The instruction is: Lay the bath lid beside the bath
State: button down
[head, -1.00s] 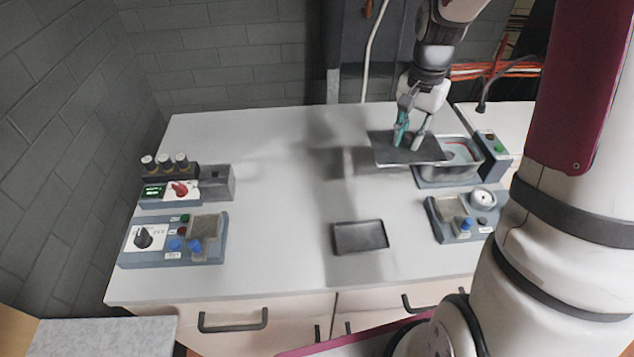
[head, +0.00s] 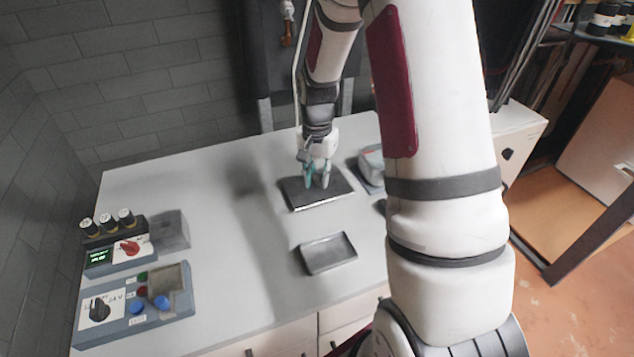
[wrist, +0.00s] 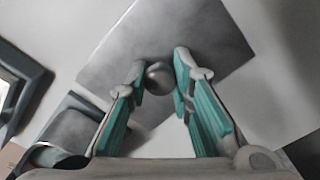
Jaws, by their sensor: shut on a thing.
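The bath lid is a flat dark grey plate (head: 330,193) on the worktop side left of the bath, level or nearly so. In the wrist view the lid (wrist: 205,40) has a round grey knob (wrist: 158,74) between my fingers. My gripper (head: 318,181) is shut on that knob, and it also shows in the wrist view (wrist: 160,78). Whether the lid touches the worktop or is just above it, I cannot tell. The bath (head: 371,163) stands right of the lid, apart from it, and is largely hidden behind my arm.
A shallow dark tray (head: 328,253) lies on the worktop in front of the lid. Control boxes with knobs and buttons (head: 135,306) stand at the left. The worktop (head: 225,240) between them and the lid is clear. A grey brick wall (head: 150,80) is behind.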

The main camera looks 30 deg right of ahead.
jog(key=shift+f, duration=1.05)
jog(key=shift+f, duration=0.15)
jog(key=c, duration=1.4)
grip_release()
